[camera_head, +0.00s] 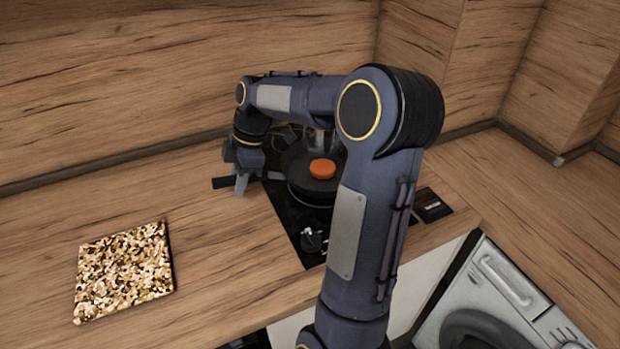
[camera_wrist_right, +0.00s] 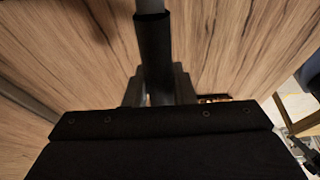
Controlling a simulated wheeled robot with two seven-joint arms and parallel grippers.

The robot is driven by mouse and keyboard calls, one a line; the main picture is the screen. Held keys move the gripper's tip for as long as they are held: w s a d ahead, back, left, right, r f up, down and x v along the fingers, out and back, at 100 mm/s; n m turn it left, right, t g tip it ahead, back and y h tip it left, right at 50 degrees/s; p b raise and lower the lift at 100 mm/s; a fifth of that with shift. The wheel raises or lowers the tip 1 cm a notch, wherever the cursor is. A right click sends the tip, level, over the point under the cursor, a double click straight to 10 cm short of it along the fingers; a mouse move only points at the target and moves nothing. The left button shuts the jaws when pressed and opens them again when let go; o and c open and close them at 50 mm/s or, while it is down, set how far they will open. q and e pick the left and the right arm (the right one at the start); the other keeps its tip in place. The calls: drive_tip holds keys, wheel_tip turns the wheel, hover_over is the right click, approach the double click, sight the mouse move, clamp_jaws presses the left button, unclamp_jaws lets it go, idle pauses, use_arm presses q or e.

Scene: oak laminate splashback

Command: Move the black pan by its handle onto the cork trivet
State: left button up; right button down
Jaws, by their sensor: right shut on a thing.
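The black pan (camera_head: 300,170) is over the dark hob, partly hidden behind my right arm, with an orange round thing (camera_head: 322,168) in it. Its handle (camera_head: 222,183) points left. My right gripper (camera_head: 241,184) is shut on the handle. In the right wrist view the dark handle (camera_wrist_right: 154,48) runs up between the fingers (camera_wrist_right: 158,88). I cannot tell whether the pan touches the hob. The speckled cork trivet (camera_head: 123,271) lies flat and bare on the counter at the left front. My left gripper is not in view.
The black hob (camera_head: 290,215) has knobs (camera_head: 312,240) at its front. A wooden splashback (camera_head: 120,80) runs behind. A small dark panel (camera_head: 432,206) is right of the hob, and a washing machine (camera_head: 500,300) stands below right. The counter between hob and trivet is clear.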

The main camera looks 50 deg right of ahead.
drive_tip(key=shift+r+p, duration=0.75)
drive_tip(key=shift+r, duration=0.5)
drive_tip(key=shift+f, duration=0.1)
